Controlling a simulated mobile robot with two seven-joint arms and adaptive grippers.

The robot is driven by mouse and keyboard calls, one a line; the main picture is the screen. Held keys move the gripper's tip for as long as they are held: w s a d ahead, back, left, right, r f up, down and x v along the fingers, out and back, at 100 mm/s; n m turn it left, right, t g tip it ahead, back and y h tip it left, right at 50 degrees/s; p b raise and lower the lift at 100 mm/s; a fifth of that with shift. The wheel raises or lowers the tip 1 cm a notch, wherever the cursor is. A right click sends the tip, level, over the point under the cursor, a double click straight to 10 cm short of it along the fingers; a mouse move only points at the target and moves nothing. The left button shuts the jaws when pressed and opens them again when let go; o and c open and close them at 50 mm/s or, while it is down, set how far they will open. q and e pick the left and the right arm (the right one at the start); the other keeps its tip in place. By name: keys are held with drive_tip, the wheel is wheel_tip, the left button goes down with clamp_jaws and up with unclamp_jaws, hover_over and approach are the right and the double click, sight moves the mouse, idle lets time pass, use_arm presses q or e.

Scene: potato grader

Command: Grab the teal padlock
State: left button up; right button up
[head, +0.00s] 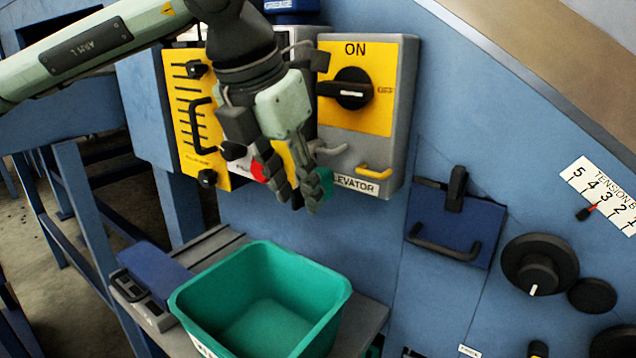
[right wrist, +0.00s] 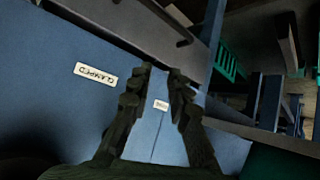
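A small teal piece (head: 325,179), which looks like the padlock, shows just beside and behind the fingers of my left gripper (head: 299,194), by the lower edge of the grey ELEVATOR switch box (head: 397,130). Most of it is hidden by a finger, and I cannot tell whether they touch. The left fingers point down and stand apart, with a narrow gap between them. My right gripper (right wrist: 155,88) shows in the right wrist view; its fingers are apart and empty before a blue panel. It is not in the head view.
A green bin (head: 335,300) stands on a grey shelf below. A black rotary switch (head: 346,90) and a yellow handle (head: 374,170) stick out of the box. A yellow panel (head: 184,118) with a black handle is at left. A blue hatch (head: 470,215) and knobs are at right.

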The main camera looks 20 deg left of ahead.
use_arm(q)
drive_tip(key=shift+w+f, duration=0.15)
drive_tip(key=shift+f, duration=0.2)
drive_tip(key=shift+c, duration=0.3)
clamp_jaws()
drive_tip(key=shift+r, duration=0.15)
